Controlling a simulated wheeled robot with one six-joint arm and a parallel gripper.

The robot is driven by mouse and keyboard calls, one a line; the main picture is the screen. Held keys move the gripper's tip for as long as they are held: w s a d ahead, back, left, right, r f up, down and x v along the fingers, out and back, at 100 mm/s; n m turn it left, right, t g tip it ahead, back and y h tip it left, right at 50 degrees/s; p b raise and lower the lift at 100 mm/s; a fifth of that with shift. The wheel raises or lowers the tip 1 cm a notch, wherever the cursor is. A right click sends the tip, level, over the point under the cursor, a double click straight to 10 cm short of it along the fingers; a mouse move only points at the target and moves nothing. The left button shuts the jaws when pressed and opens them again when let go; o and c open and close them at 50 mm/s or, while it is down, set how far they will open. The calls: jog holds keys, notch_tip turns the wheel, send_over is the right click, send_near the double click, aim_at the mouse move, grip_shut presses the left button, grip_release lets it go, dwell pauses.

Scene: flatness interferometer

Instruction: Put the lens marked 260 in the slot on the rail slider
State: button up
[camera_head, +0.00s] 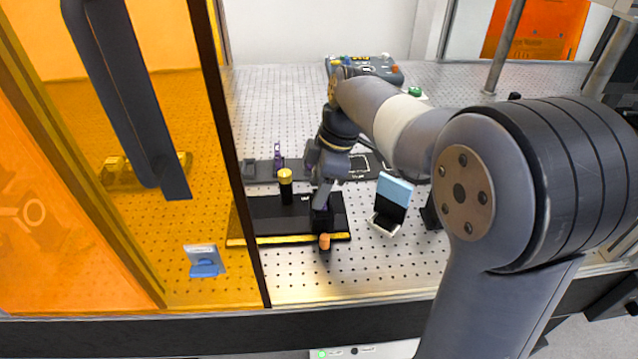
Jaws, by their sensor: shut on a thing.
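My gripper (322,196) points down over the right end of a black rail (265,215) with a yellow front edge. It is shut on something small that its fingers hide. I cannot make out a lens or the mark 260 there. A black block, seemingly the rail slider (322,222), sits right under my fingertips, with an orange knob (324,241) at its front. Its slot is hidden, and I cannot tell whether the held thing touches it. A small purple-framed piece (278,155) stands in a dark holder strip (262,170) behind the rail.
A black post with a yellow top (286,180) stands left of my gripper. A tilted light-blue-topped plate (393,200) stands to the right. A control box (365,68) is at the back. An orange door (120,150) covers the left, with a grey-blue piece (204,262) behind it.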

jog(key=shift+f, duration=0.4)
dwell(0.5)
jog(key=o, duration=1)
jog(key=shift+o, duration=0.2)
jog(key=shift+r, duration=0.1)
jog(key=shift+r+p, duration=2.65)
jog(key=shift+r, duration=0.8)
jog(key=shift+f, duration=0.1)
notch_tip(320, 180, down, 7)
jog(key=b, duration=0.5)
jog(key=shift+r+b, duration=0.2)
jog(key=shift+b, duration=0.1)
